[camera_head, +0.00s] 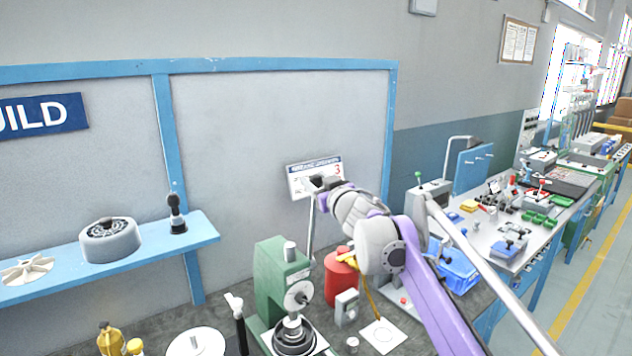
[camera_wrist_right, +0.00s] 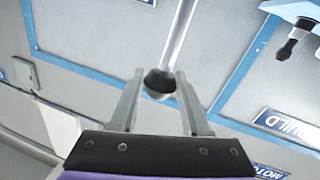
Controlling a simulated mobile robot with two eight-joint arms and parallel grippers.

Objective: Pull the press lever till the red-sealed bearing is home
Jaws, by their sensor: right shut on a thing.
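The green press (camera_head: 270,278) stands on the bench, with its ram above a dark round housing (camera_head: 294,343). Its lever (camera_head: 312,228) rises from the pale hub (camera_head: 299,294) almost upright. My right gripper (camera_head: 320,186) is at the lever's top end. In the right wrist view the lever rod (camera_wrist_right: 180,35) ends in a black knob (camera_wrist_right: 160,84) between the fingers of my right gripper (camera_wrist_right: 160,77), which is shut on it. I cannot make out the red-sealed bearing at the ram. My left gripper is not in view.
A red can (camera_head: 341,279), a small grey box (camera_head: 346,307) and a white card (camera_head: 382,336) lie right of the press. A black-handled tool with a white head (camera_head: 235,305) stands left of it. A blue shelf (camera_head: 150,248) holds parts further left.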

